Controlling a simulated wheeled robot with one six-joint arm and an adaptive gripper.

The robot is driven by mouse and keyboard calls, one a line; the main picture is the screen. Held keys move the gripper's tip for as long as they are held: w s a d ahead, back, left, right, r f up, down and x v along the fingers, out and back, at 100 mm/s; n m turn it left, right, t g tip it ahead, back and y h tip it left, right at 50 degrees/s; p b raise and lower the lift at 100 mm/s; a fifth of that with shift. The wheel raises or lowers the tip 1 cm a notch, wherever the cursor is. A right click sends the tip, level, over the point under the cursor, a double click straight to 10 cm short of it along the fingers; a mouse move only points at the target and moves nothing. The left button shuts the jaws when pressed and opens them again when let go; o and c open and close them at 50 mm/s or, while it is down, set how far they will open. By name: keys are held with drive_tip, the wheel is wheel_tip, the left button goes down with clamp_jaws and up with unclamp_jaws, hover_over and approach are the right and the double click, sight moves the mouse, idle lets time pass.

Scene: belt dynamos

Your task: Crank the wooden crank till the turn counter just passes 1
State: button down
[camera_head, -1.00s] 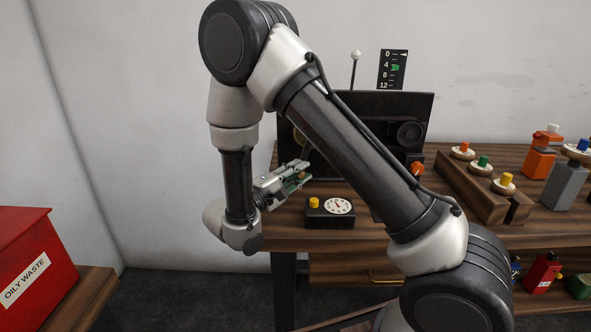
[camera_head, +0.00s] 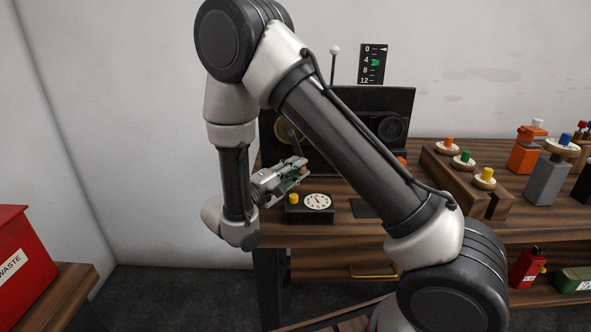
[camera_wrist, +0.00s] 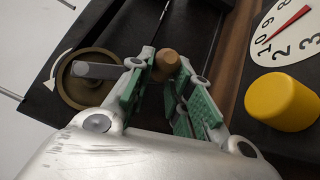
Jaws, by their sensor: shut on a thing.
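The crank has a brass hub (camera_head: 287,131) on the front of a black panel and a grey crank arm (camera_head: 294,145). Its wooden knob (camera_wrist: 165,64) sits between my fingertips in the wrist view. My gripper (camera_head: 300,167), with green finger pads, is shut on this knob, below and slightly right of the hub in the head view. The turn counter is a white dial (camera_head: 317,202) on a black box. In the wrist view, the dial (camera_wrist: 293,28) shows its red needle pointing close to the 0.
A yellow button (camera_wrist: 282,101) stands beside the dial, close to my gripper. A scale board (camera_head: 372,64) has a green marker near 4. A wooden rack (camera_head: 460,187) with coloured pegs stands right on the bench. A red waste bin (camera_head: 20,255) is at far left.

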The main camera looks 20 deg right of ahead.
drive_tip(key=shift+w+r, duration=0.1)
drive_tip(key=shift+w, duration=0.05)
drive_tip(key=c, duration=1.6)
unclamp_jaws()
drive_tip(key=o, duration=0.3)
drive_tip(key=shift+w+d, duration=0.1)
drive_tip(key=shift+w, duration=0.05)
drive_tip(key=v, duration=1.2)
